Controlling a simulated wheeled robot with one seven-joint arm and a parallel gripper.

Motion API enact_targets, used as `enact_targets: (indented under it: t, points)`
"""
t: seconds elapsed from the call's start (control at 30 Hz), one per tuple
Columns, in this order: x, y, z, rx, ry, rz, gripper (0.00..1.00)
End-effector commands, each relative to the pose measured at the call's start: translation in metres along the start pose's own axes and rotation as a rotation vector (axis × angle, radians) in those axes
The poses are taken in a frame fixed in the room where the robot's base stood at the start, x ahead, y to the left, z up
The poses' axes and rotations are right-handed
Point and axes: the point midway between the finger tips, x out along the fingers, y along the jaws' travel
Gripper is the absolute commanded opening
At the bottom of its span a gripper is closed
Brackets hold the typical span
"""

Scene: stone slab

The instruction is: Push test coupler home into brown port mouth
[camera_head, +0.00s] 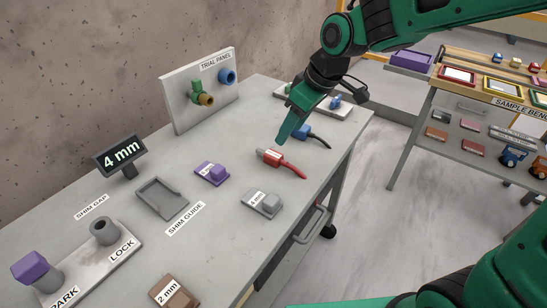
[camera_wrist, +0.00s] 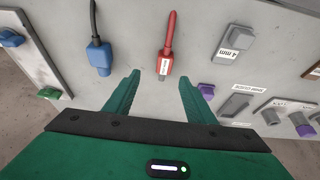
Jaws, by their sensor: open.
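A red coupler (camera_head: 271,157) with a white label and a red cable lies on the grey table. In the wrist view the red coupler (camera_wrist: 166,60) lies ahead, between the lines of my fingers. A blue coupler (camera_head: 300,133) on a dark cable lies beyond it; it also shows in the wrist view (camera_wrist: 98,54). The labels are too small to read, so I cannot tell which is the test coupler. My gripper (camera_head: 281,141) is open and empty above the red coupler; both fingers show in the wrist view (camera_wrist: 157,84). A brownish port (camera_head: 206,99) is on the upright trial panel (camera_head: 181,90).
The panel also carries a green part (camera_head: 196,88) and a blue port (camera_head: 227,76). A purple block (camera_head: 212,173), a grey 4 mm block (camera_head: 262,203) and a shim guide (camera_head: 162,199) lie nearer. The table between the panel and red coupler is clear.

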Motion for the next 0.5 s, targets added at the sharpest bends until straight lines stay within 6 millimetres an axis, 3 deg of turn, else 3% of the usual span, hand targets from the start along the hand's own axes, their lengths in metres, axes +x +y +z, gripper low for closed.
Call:
enact_targets:
  t: [0.3, 0.5]
  points:
    - [0.045, -0.004, -0.003, -0.008, 0.000, -0.006, 0.50]
    - [0.056, -0.004, -0.003, -0.008, 0.001, -0.003, 0.50]
